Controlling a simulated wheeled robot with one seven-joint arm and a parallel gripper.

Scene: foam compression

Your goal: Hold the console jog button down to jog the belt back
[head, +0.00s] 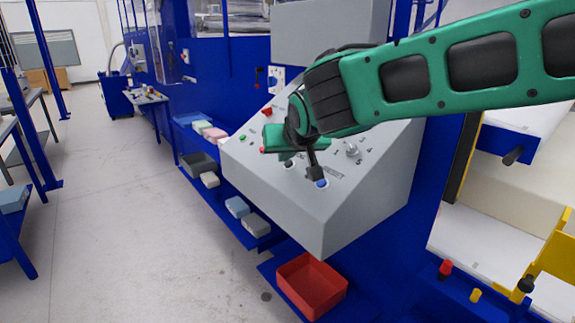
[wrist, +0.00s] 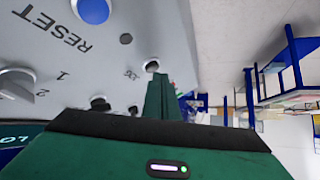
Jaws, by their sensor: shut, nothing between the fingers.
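The grey console (head: 335,207) has a sloped panel with buttons and knobs. My gripper (head: 287,157) is shut and empty, low over the panel, left of the blue reset button (head: 321,183). In the wrist view the green shut fingers (wrist: 157,82) reach a small light-rimmed button (wrist: 152,65). The blue reset button (wrist: 92,9) is apart from the fingers.
A selector knob (head: 352,150) stands on the panel, right of my gripper. A red button (head: 267,111) and a green button (head: 242,138) are at the panel's left. A red bin (head: 311,285) lies below the console. Open floor (head: 120,215) stretches to the left.

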